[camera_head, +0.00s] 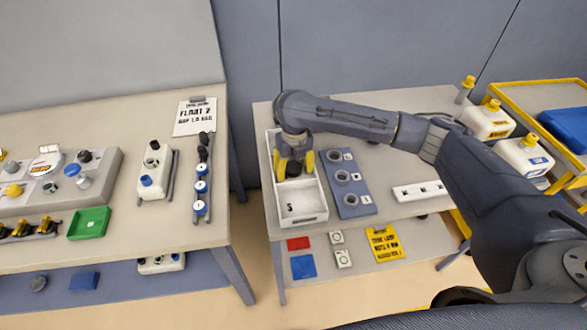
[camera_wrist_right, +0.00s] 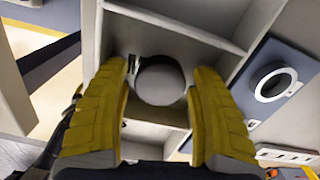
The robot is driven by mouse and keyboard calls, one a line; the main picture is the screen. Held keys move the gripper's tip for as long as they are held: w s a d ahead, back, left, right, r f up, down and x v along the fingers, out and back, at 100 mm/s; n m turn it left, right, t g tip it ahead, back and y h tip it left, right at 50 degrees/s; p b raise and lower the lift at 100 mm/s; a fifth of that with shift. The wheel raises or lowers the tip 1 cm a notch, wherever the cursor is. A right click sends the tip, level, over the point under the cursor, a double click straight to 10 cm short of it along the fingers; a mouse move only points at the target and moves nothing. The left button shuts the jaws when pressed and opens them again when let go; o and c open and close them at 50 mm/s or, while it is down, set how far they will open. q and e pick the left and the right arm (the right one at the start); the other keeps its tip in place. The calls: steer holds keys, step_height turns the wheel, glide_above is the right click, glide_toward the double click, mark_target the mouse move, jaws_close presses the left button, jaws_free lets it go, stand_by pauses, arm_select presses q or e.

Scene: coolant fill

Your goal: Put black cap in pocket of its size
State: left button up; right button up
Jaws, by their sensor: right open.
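The black cap (camera_head: 293,169) is in the white divided tray (camera_head: 310,219), between the fingers of my right gripper (camera_head: 294,163). In the right wrist view the round cap (camera_wrist_right: 160,80) looks grey and lies between the two yellow fingers (camera_wrist_right: 160,112), which are apart with gaps on both sides. The blue board (camera_head: 346,205) with several round pockets stands just right of the tray; a pocket ring also shows in the right wrist view (camera_wrist_right: 276,84). My left gripper is not in view.
A small dark item (camera_head: 290,207) lies in the tray's near compartment. A white strip with holes (camera_head: 419,191) lies right of the board. White jugs with yellow caps (camera_head: 524,157) stand at the far right. The left table holds a green tray (camera_head: 89,223) and a white canister (camera_head: 154,172).

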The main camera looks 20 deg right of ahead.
mark_target(294, 168)
step_height(294, 168, up, 12)
steer(key=shift+s+r, duration=0.15)
steer(key=shift+s, duration=0.05)
stand_by(0.5)
